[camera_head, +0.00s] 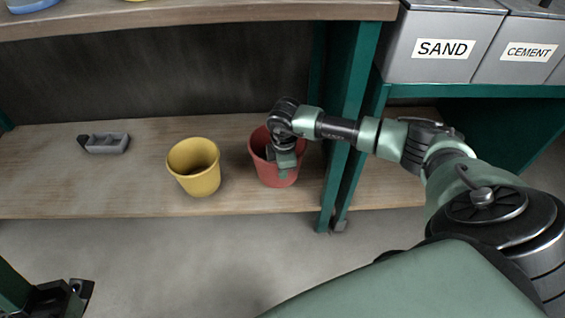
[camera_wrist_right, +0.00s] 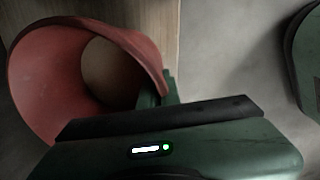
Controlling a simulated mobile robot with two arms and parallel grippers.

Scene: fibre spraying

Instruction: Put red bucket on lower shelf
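The red bucket (camera_head: 263,163) is upright at the right end of the wooden lower shelf (camera_head: 110,195), close to the green post. My right gripper (camera_head: 284,168) is at its front rim, with finger parts on the inner and outer side of the wall. It looks shut on that rim. In the right wrist view the red bucket (camera_wrist_right: 48,75) fills the upper left, its rim meeting the green fingertips (camera_wrist_right: 158,92). The bucket's base is partly hidden in the head view. My left gripper (camera_head: 68,298) shows only partly at the lower left corner; its opening is unclear.
A yellow bucket (camera_head: 196,178) stands just left of the red one. A small grey tool (camera_head: 104,143) lies further left on the shelf. The green post (camera_head: 345,120) is close on the right. The upper shelf (camera_head: 200,14) overhangs. SAND (camera_head: 440,60) and CEMENT (camera_head: 522,65) bins stand upper right.

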